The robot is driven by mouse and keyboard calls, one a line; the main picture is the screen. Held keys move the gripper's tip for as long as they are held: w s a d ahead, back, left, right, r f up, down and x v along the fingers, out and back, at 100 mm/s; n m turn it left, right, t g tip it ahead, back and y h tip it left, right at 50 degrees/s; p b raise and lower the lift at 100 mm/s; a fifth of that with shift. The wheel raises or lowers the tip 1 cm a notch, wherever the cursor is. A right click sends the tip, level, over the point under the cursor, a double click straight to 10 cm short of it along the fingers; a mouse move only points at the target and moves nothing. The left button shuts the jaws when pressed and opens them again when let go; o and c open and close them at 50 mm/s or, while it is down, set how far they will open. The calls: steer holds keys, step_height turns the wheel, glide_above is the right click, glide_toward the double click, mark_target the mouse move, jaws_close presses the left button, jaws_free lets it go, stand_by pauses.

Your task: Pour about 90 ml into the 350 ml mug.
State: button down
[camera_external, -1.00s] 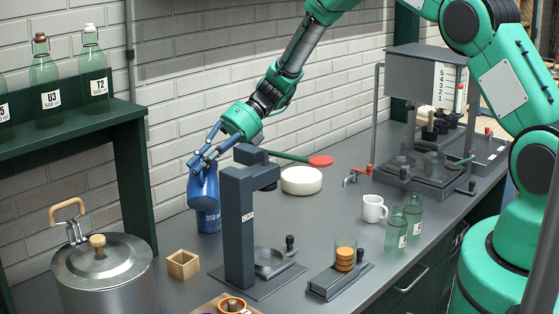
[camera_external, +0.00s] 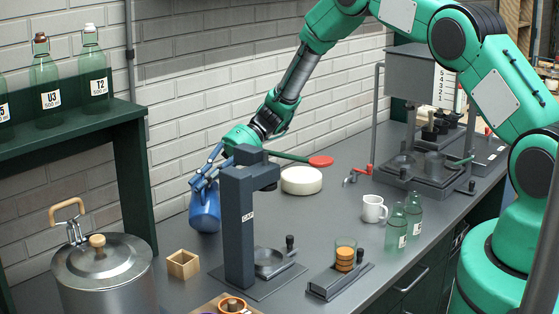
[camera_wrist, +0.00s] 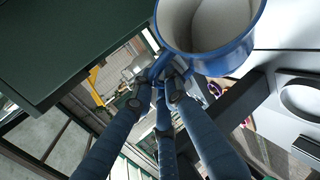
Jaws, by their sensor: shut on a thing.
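A blue mug (camera_external: 205,211) is at the wall side of the counter, left of the dark upright stand. My gripper (camera_external: 199,181) is shut on it near its rim, from above. The mug looks slightly tilted; I cannot tell whether its base touches the counter. No label shows on it now. In the wrist view the mug (camera_wrist: 222,64) shows a blue rim and pale inside, close to my fingertips (camera_wrist: 168,72); I cannot tell whether it holds liquid. A smaller white mug (camera_external: 373,209) stands upright on the counter at right.
The dark stand (camera_external: 238,225) rises close in front of the blue mug. Two green bottles (camera_external: 396,230) stand at right. A wooden box (camera_external: 183,264) and metal can (camera_external: 104,268) are at left.

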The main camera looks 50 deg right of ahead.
steer(key=shift+w+d+r, duration=0.3)
steer(key=shift+r, duration=0.25)
steer(key=shift+w+d+r+m+g+y, duration=0.3)
steer(key=shift+m+y, duration=0.1)
steer(key=shift+y, duration=0.1)
stand_by(0.8)
steer(key=shift+w+d+r+m+y, duration=0.3)
steer(key=shift+w+d+r+y, duration=0.1)
steer(key=shift+w+d, duration=0.25)
stand_by(0.8)
steer(key=shift+s+a+f, duration=0.1)
steer(key=shift+s+a, duration=0.15)
steer(key=shift+s+a+f+n+h, duration=0.7)
steer(key=shift+s+a+f+h, duration=0.2)
steer(key=shift+s+a+f, duration=0.1)
steer(key=shift+r+t, duration=0.4)
steer(key=shift+r, duration=0.35)
